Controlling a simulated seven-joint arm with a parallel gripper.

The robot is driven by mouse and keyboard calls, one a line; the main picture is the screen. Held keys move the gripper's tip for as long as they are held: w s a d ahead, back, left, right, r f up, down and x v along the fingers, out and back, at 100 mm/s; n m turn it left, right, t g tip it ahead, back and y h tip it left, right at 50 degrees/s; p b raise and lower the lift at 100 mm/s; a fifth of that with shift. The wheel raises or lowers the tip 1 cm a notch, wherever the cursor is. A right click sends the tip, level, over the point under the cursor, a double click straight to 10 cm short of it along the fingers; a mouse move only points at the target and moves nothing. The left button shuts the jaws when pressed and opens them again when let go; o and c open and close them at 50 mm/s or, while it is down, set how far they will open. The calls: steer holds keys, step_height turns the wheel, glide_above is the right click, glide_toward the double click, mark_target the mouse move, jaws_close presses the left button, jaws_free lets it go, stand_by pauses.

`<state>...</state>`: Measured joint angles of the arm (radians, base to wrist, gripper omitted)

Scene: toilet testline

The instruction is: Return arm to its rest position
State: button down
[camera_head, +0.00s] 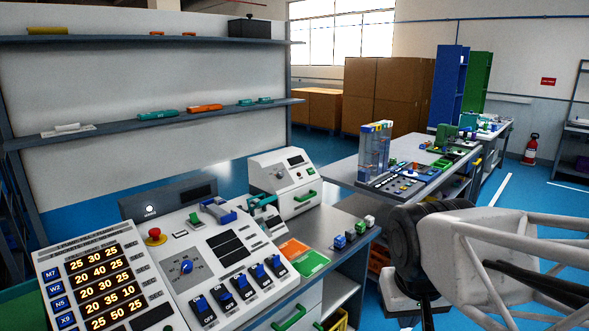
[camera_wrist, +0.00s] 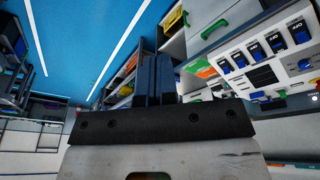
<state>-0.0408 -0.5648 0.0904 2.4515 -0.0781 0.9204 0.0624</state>
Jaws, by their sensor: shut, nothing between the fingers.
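My gripper (camera_wrist: 154,82) shows in the wrist view as two dark fingers side by side, pressed together with nothing between them. They extend from a black plate above a pale grey body. The fingertips point toward the blue floor and the shelving under the bench. In the head view my arm (camera_head: 465,250) is at the lower right, with a pale link, a black round joint and a white frame. It is to the right of the control bench and in front of the farther table. I cannot make out the fingertips in the head view.
The control panel (camera_head: 185,267) with blue switches and a red button fills the lower left; it also appears in the wrist view (camera_wrist: 262,75). A white device (camera_head: 284,182) stands behind it. A farther table (camera_head: 345,170) holds clear tubes. Blue floor (camera_head: 530,200) is open at the right.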

steer(key=shift+y, duration=0.3)
steer(key=s, duration=0.1)
steer(key=s+f, duration=0.1)
steer(key=s, duration=0.1)
steer(key=s+f, duration=0.1)
steer(key=s, duration=0.1)
steer(key=shift+d, duration=0.35)
